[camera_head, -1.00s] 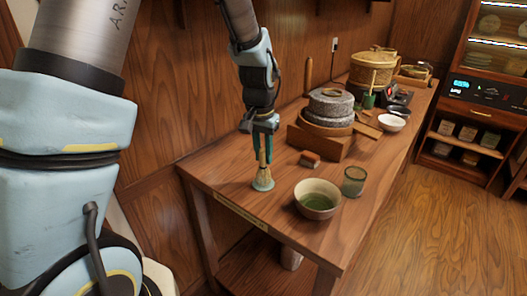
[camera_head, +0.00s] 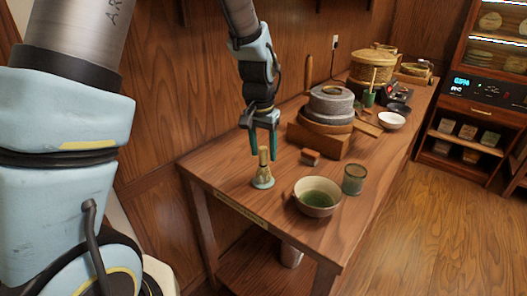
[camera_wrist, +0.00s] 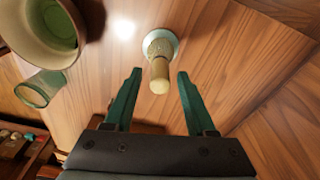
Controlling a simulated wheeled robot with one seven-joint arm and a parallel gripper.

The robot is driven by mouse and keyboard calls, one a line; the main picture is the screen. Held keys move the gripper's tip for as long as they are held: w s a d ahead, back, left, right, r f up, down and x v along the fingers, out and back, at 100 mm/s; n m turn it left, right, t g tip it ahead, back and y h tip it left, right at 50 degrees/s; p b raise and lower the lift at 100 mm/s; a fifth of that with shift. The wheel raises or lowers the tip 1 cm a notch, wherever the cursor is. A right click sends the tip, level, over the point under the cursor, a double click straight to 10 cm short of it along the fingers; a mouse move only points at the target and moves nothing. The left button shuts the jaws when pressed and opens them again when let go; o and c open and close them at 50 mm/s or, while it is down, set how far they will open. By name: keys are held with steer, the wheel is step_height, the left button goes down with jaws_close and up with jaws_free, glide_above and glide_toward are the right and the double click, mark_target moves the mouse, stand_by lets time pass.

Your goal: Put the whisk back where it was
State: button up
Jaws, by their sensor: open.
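The whisk (camera_head: 263,160) is a pale bamboo tool standing upright on a small pale blue-green holder (camera_head: 263,183) near the near-left end of the wooden table. In the wrist view, the whisk (camera_wrist: 159,70) stands with its handle toward me, and the holder's rim (camera_wrist: 148,40) shows around its base. My gripper (camera_head: 263,157) has green fingers and is just above the whisk. In the wrist view, my gripper (camera_wrist: 157,74) is open, with a finger on each side of the handle and a clear gap to both. Nothing is held.
A bowl of green tea (camera_head: 318,208) and a green glass cup (camera_head: 353,187) stand to the right of the whisk. A small wooden block (camera_head: 310,157) and a stone mill (camera_head: 331,104) are behind. The table's front-left surface (camera_head: 222,177) is clear.

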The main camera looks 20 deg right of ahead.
mark_target(261, 168)
step_height(261, 168, up, 11)
steer(key=a+b, duration=0.1)
steer(key=b, duration=0.1)
steer(key=s+a+f+n, duration=0.1)
steer(key=a+f+n, duration=0.1)
steer(key=a, duration=0.7)
steer(key=s+a+f+n, duration=0.1)
steer(key=a+f+n, duration=0.2)
steer(key=a, duration=0.7)
steer(key=s+a+f+n, duration=0.2)
steer(key=a+f+n, duration=0.1)
steer(key=a, duration=0.7)
steer(key=shift+a+n+t+y, duration=0.15)
steer(key=shift+n+t+y, duration=0.25)
